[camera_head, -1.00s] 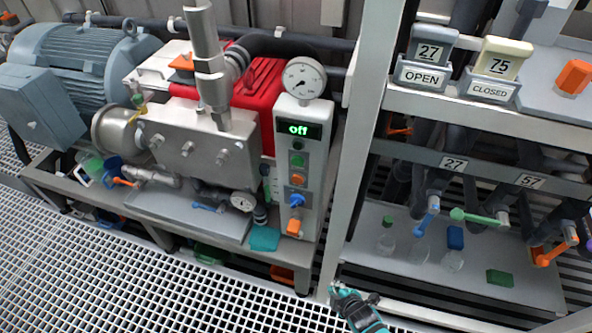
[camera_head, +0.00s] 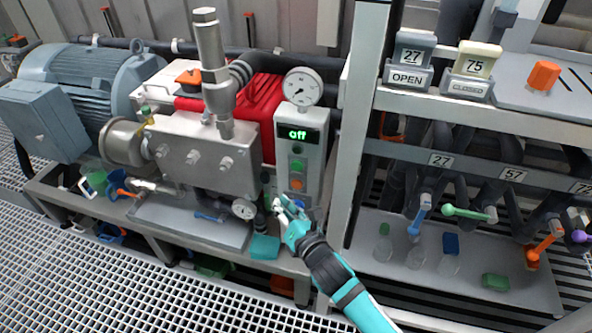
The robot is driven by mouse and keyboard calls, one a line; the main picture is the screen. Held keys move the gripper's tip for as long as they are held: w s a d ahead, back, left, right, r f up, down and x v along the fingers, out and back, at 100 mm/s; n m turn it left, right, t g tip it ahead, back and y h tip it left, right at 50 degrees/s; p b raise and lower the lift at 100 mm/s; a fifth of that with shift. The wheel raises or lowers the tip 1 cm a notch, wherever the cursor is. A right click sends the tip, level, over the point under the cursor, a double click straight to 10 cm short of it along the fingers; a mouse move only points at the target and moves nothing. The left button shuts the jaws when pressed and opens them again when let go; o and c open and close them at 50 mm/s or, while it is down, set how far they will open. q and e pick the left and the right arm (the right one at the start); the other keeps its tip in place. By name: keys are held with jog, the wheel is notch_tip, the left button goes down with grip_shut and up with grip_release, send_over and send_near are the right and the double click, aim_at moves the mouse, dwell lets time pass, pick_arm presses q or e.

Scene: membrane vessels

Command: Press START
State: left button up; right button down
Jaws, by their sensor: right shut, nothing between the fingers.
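In the head view a grey control panel (camera_head: 314,150) stands to the right of the pump block. Its small display (camera_head: 298,134) reads "off" in green. Below the display are a dark green button (camera_head: 297,149), a green button (camera_head: 297,165) and an orange button (camera_head: 297,184); their labels are too small to read. My right gripper (camera_head: 283,204) is shut and empty, in front of the panel's lower part, below and slightly left of the orange button. It hides the blue knob area at the panel's bottom. My left gripper is not in view.
A round gauge (camera_head: 302,87) tops the panel. The steel pump block (camera_head: 200,155) and a grey motor (camera_head: 85,85) stand to the left. A grey frame post (camera_head: 357,130) rises just right of the panel. A valve rack with tags and coloured handles stands farther right.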

aim_at(297, 166)
jog(key=shift+w, duration=0.15)
jog(key=shift+w+d+b, duration=0.4)
jog(key=shift+w+d, duration=0.05)
jog(key=shift+w, duration=0.9)
jog(key=shift+w+d+b, duration=0.4)
jog(key=shift+w+d, duration=0.05)
jog(key=shift+w, duration=0.95)
jog(key=shift+w+d+b, duration=0.4)
jog(key=shift+w+d, duration=0.05)
jog(key=shift+w, duration=0.9)
jog(key=shift+w, duration=0.1)
jog(key=shift+w+d, duration=0.15)
jog(key=shift+w, duration=0.15)
jog(key=shift+w+d, duration=0.1)
jog(key=shift+w, duration=0.3)
jog(key=shift+s+r, duration=0.1)
jog(key=shift+s+a+p, duration=0.25)
jog(key=shift+s+p, duration=0.2)
jog(key=shift+s, duration=0.25)
